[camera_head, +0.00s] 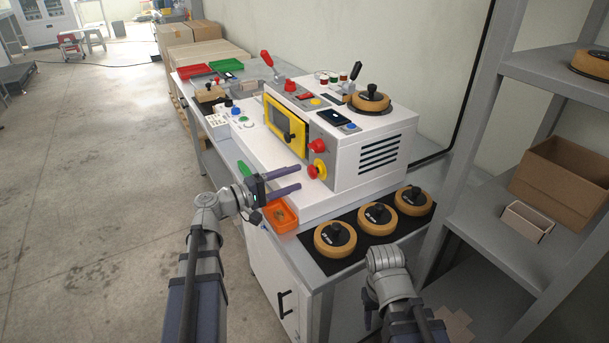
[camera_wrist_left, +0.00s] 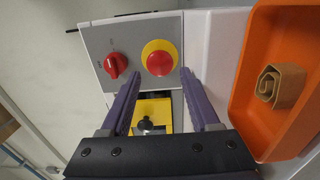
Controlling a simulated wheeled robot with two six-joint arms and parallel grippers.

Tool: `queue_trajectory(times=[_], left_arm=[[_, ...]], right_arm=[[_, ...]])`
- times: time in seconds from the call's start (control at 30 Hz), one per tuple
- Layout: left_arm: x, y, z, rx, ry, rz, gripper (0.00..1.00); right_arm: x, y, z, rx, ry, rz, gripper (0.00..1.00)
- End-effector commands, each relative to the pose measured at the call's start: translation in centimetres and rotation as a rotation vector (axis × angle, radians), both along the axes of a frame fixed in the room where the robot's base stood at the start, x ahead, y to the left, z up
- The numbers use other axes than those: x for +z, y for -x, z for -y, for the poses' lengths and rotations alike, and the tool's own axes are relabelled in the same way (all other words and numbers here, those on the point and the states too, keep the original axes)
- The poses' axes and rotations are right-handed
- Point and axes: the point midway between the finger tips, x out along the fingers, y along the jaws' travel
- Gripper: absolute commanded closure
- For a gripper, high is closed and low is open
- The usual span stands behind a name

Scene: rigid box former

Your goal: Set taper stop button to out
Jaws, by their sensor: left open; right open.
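The taper stop button (camera_head: 317,171) is a red mushroom head on a yellow round base, low on the front end of the white machine (camera_head: 345,190). In the left wrist view the button (camera_wrist_left: 160,63) faces me, just beyond the fingertips. Whether it is in or out I cannot tell. My left gripper (camera_head: 299,178) is open and empty, its two purple fingers pointing at the button from the left. In the left wrist view the gripper (camera_wrist_left: 160,76) has its fingers spread wider than the red head. My right arm's wrist shows at the lower right, but its fingers do not.
A red rotary knob (camera_head: 317,146) sits above the button. An orange bin (camera_head: 281,215) with a brown tape piece lies close below my left gripper. Several tape rolls (camera_head: 335,239) lie on a black mat. A grey shelf (camera_head: 530,75) stands at the right.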

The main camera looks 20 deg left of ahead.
Motion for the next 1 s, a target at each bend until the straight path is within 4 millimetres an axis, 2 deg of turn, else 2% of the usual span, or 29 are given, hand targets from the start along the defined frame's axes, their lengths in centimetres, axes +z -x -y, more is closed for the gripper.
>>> queue_trajectory(times=[0.1,0.3,0.67,1.0], left_arm=[[0.0,-1.4,1.3,-0.003,0.0,0.0,0.38],[0.0,-2.6,2.6,-0.001,0.0,0.0,0.38],[0.0,-2.8,2.8,0.001,0.0,0.0,0.38],[0.0,-2.8,2.8,0.001,0.0,0.0,0.76]], right_arm=[[0.0,0.0,0.0,0.0,0.0,0.0,0.5],[0.0,0.0,0.0,0.0,0.0,0.0,0.5],[0.0,0.0,0.0,0.0,0.0,0.0,0.5],[0.0,0.0,0.0,0.0,0.0,0.0,0.5]])
